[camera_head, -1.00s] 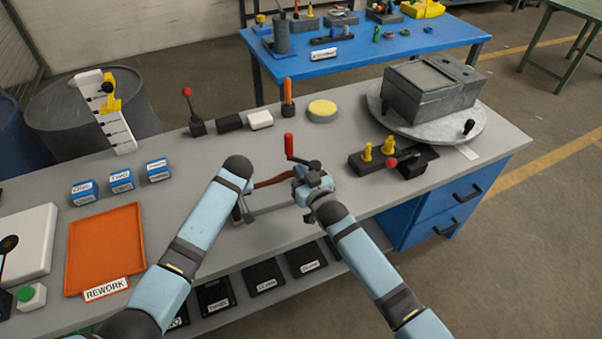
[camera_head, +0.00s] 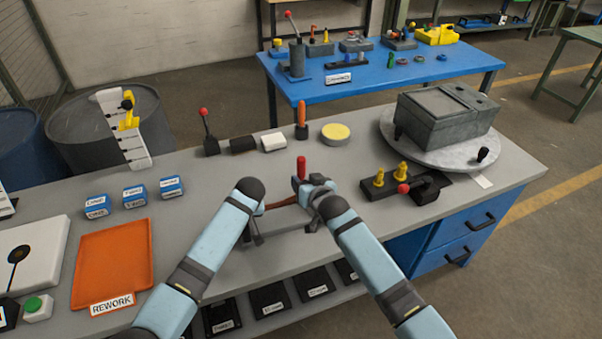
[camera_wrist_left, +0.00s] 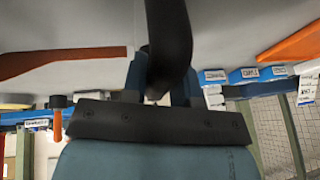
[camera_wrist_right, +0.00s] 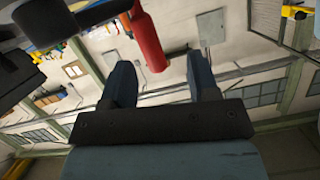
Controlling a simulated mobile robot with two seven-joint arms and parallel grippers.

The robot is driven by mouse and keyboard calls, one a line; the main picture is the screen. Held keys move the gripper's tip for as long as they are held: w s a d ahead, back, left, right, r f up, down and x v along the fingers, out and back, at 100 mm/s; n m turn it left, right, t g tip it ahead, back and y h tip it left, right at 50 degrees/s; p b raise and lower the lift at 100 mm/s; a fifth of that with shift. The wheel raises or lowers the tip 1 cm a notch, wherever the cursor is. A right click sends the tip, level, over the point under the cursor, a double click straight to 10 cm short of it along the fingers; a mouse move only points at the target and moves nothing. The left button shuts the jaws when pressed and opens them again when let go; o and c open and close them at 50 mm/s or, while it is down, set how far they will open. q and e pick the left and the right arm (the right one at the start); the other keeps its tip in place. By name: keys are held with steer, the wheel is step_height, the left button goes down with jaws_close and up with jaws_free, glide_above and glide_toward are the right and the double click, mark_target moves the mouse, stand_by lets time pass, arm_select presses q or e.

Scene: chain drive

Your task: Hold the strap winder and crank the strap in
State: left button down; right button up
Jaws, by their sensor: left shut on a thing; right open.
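The strap winder (camera_head: 284,228) is a grey bar frame near the bench's front edge, with a brown strap (camera_head: 281,203) running beside it; the strap also shows in the left wrist view (camera_wrist_left: 60,62). My left gripper (camera_wrist_left: 163,88) is shut on the winder's dark grip (camera_wrist_left: 168,35). The crank's red handle (camera_head: 301,167) stands up beside my right gripper (camera_head: 314,184). In the right wrist view my right gripper (camera_wrist_right: 160,72) is open, and the red handle (camera_wrist_right: 148,42) shows between its fingers, nearer the left one. The crank's hub is mostly hidden by my right gripper.
A block with yellow pegs and a red-knobbed lever (camera_head: 400,186) stands to the right, before a grey box on a turntable (camera_head: 432,153). An orange tray (camera_head: 112,270) and blue blocks (camera_head: 134,196) lie left. Bare bench separates them from the winder.

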mark_target(302, 165)
steer(key=w+a+r+m+g+h, duration=0.1)
steer(key=w+r+m+g+h, duration=0.15)
steer(key=r+g, duration=0.25)
steer(key=w+a+r+m+g+h, duration=0.1)
steer(key=r+m+g+h, duration=0.2)
steer(key=r+g+h, duration=0.15)
steer(key=shift+y, duration=0.3)
steer(key=x, duration=1.1)
steer(key=shift+w, duration=0.2)
jaws_close()
steer(key=shift+w+d+r+m+g+h, duration=0.1)
steer(key=shift+w+d+m+g+h, duration=0.2)
steer(key=shift+m, duration=0.4)
steer(key=shift+w+d+m+t+h, duration=0.1)
steer(key=shift+w+d+m, duration=0.2)
steer(key=shift+w+m, duration=0.25)
steer(key=shift+d+m, duration=0.2)
steer(key=shift+m, duration=0.3)
